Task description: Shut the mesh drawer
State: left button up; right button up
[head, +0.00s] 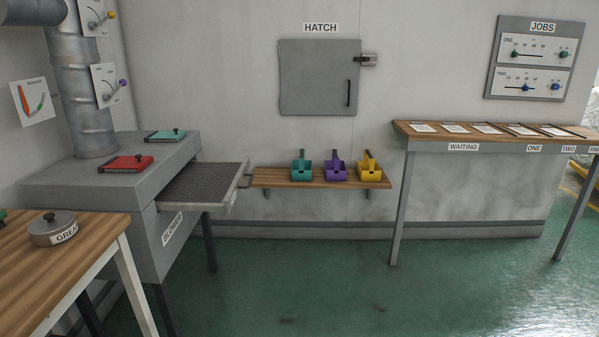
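The mesh drawer (203,186) sticks out to the right from the side of the grey blower cabinet (124,205). It is pulled open, with its dark mesh top showing and nothing visible on it. Its front panel (236,190) faces right and carries a light metal handle (246,176). Neither of my grippers shows in the head view.
A wooden table (85,245) with a lidded grey tin (52,229) stands at the lower left. A wooden shelf (276,181) with teal, purple and yellow scoops is just right of the drawer. Open green floor (330,285) lies in front.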

aim_at(200, 185)
jog(key=u, duration=0.15)
jog(key=i, duration=1.1)
jog(key=u, duration=0.2)
jog(key=k, duration=0.35)
jog(key=u, duration=1.1)
jog(key=i, duration=1.2)
jog(key=z, duration=0.3)
